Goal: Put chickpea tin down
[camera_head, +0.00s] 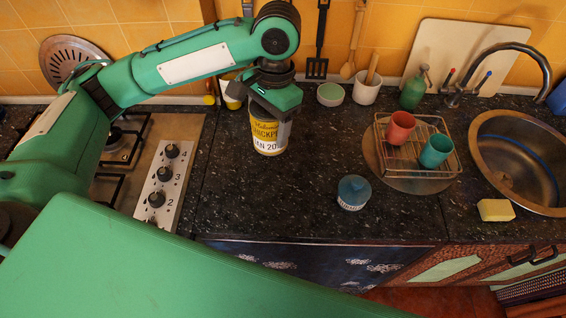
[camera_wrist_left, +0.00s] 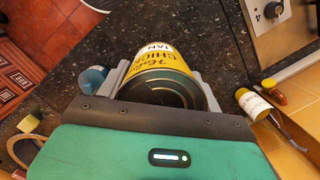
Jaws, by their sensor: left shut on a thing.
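The chickpea tin (camera_head: 269,138) has a yellow and white label and is upright in the head view. My left gripper (camera_head: 272,112) comes from above and is shut on its upper part. In the left wrist view the tin (camera_wrist_left: 162,70) sits between the two fingers of the gripper (camera_wrist_left: 165,85), its metal lid facing the camera. The tin's base is over or on the dark speckled worktop (camera_head: 310,165); I cannot tell whether it touches. My right gripper is not in view.
A blue jar (camera_head: 353,192) stands to the right and nearer the front. A wire rack with red (camera_head: 400,127) and teal (camera_head: 436,150) cups is further right, before the sink (camera_head: 520,160). The stove (camera_head: 160,170) is on the left. Worktop around the tin is clear.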

